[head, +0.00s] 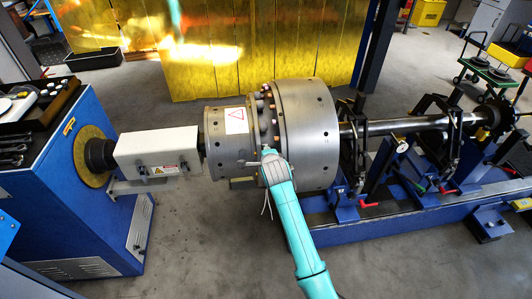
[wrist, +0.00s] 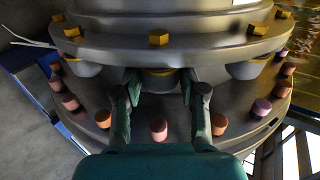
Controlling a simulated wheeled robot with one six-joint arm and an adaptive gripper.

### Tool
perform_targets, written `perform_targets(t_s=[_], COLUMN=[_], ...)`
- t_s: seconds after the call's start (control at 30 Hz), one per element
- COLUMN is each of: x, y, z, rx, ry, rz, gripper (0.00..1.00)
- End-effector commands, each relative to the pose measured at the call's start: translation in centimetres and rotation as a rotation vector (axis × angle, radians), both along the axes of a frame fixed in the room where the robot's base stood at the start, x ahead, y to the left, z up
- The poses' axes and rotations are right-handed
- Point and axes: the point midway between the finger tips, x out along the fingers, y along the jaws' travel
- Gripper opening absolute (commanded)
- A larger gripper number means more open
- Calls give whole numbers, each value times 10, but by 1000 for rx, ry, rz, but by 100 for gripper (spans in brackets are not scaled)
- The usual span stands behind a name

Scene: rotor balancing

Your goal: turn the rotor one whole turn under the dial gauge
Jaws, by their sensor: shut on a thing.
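The rotor (head: 308,138) is a large grey steel drum with a smaller stepped drum on its left and a long shaft (head: 415,124) to the right. A dial gauge (head: 403,148) with a white face stands by the shaft on the right. My gripper (head: 268,153) is at the flange between the two drums, on the near side. In the wrist view, my gripper's fingers (wrist: 159,84) are on either side of a grey bolt (wrist: 159,81) with a yellowish head and are shut on it. The fingers partly hide the bolt.
A white-covered drive coupling (head: 158,152) joins the rotor to a blue headstock (head: 60,165) at the left. Blue stands with red handles (head: 446,190) hold the shaft at right. Several copper-coloured bolts (wrist: 103,119) ring the flange. The grey floor (head: 205,240) in front is clear.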

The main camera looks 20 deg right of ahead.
Motion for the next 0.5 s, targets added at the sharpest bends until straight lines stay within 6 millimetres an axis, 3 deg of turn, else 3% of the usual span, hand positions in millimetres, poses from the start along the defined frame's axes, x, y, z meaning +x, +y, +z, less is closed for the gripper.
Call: perform_targets(t_s=[0.27,0.3,0.37,0.5], x=[-1,-1,-1,0], y=[1,1,1,0], z=[-2,-2,-2,-1], rx=[2,2,1,1], ry=[4,4,3,2], rz=[1,1,1,0], gripper=[0,48,63,66])
